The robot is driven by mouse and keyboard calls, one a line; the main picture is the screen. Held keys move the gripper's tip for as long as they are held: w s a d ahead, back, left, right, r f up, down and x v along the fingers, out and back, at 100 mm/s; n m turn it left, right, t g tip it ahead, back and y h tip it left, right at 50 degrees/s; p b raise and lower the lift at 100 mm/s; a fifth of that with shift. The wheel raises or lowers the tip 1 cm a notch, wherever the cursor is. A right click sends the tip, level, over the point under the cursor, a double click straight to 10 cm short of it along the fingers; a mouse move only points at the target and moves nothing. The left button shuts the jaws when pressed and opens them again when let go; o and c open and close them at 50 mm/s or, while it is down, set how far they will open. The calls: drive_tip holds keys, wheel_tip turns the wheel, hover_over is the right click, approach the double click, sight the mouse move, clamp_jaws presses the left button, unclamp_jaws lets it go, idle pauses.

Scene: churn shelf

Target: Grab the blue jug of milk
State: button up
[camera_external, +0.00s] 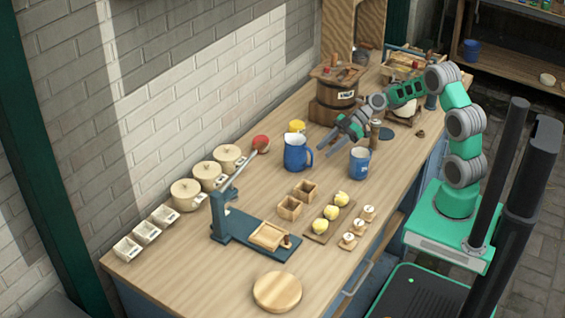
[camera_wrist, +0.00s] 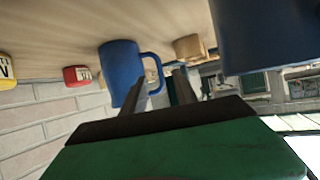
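The blue jug (camera_external: 297,153) stands upright on the wooden table near its middle, its handle toward the right. In the wrist view, which is upside down, the jug (camera_wrist: 120,72) shows beyond my fingers, with its handle close to their tips. My gripper (camera_external: 330,146) is above the table, to the right of the jug, its fingers pointing left and down toward it. In the wrist view, my gripper (camera_wrist: 160,82) has its two fingers apart with nothing between them. The jug appears apart from the fingers.
A blue mug (camera_external: 360,162) stands close to my gripper; a large blue shape (camera_wrist: 268,35) looms in the wrist view. A wooden churn (camera_external: 334,100) stands behind, and a yellow container (camera_external: 297,126) is behind the jug. Small wooden boxes (camera_external: 290,208) lie in front.

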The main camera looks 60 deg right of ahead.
sight(312, 157)
drive_tip(key=shift+y, duration=0.4)
drive_tip(key=p+x, duration=0.2)
drive_tip(key=x, duration=0.5)
drive_tip(key=shift+w+a+r, duration=0.1)
drive_tip(key=shift+w+a, duration=0.1)
clamp_jaws()
idle(0.8)
